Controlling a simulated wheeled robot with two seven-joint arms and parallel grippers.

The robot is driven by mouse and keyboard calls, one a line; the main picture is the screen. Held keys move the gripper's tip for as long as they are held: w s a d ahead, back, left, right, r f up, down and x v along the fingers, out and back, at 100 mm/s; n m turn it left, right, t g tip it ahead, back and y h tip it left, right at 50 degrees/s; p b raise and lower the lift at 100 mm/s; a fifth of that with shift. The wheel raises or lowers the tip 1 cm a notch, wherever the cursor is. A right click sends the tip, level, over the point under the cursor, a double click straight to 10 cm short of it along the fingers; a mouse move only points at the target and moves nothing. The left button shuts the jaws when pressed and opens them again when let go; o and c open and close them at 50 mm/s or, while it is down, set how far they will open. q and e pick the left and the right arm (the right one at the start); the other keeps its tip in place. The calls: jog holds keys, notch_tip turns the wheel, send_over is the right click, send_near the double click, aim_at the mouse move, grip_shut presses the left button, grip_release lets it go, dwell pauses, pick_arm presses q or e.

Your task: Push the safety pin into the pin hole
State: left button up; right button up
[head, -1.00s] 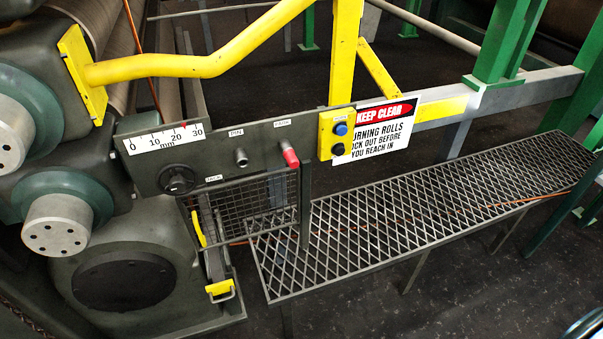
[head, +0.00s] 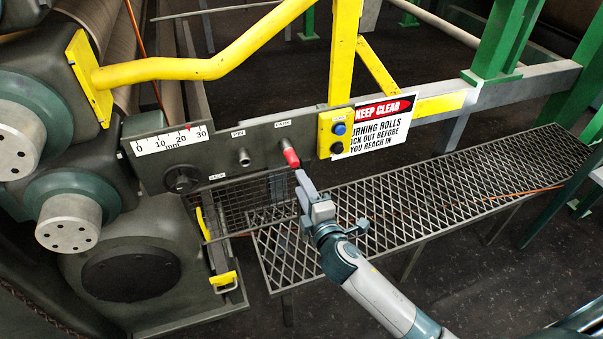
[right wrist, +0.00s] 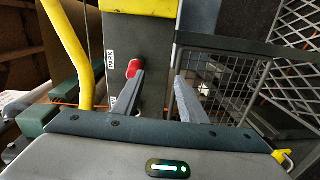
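The safety pin has a red grip (head: 291,157) and sits in the right-hand socket of the dark panel, under a label that reads PARK. The pin hole (head: 244,157) is the short metal tube to its left, under the PIN label, and looks empty. My right gripper (head: 301,178) is at the red grip, reaching up from below right. In the right wrist view its fingers (right wrist: 160,78) are apart with nothing between them. The red grip (right wrist: 134,68) is just beyond the left finger's tip there; contact cannot be told. My left gripper is out of view.
A yellow button box (head: 335,132) and a KEEP CLEAR sign (head: 378,128) are close right of the pin. A black knob (head: 182,179) and a millimetre scale (head: 168,142) are on the panel's left. A mesh walkway (head: 430,190) lies below; a yellow rail (head: 200,68) runs above.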

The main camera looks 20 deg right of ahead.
aim_at(295, 165)
jog(key=shift+n+t, duration=0.3)
jog(key=shift+t, duration=0.1)
jog(key=r, duration=0.4)
jog(key=shift+s+a+r, duration=0.1)
jog(key=shift+a+r, duration=0.1)
jog(key=shift+w+f+b, duration=0.1)
jog(key=shift+w+b, duration=0.3)
jog(key=shift+w, duration=1.6)
jog(key=shift+w+a, duration=0.15)
jog(key=shift+w, duration=1.4)
jog(key=shift+c, duration=0.5)
grip_shut()
jog(key=shift+o, duration=0.5)
grip_release()
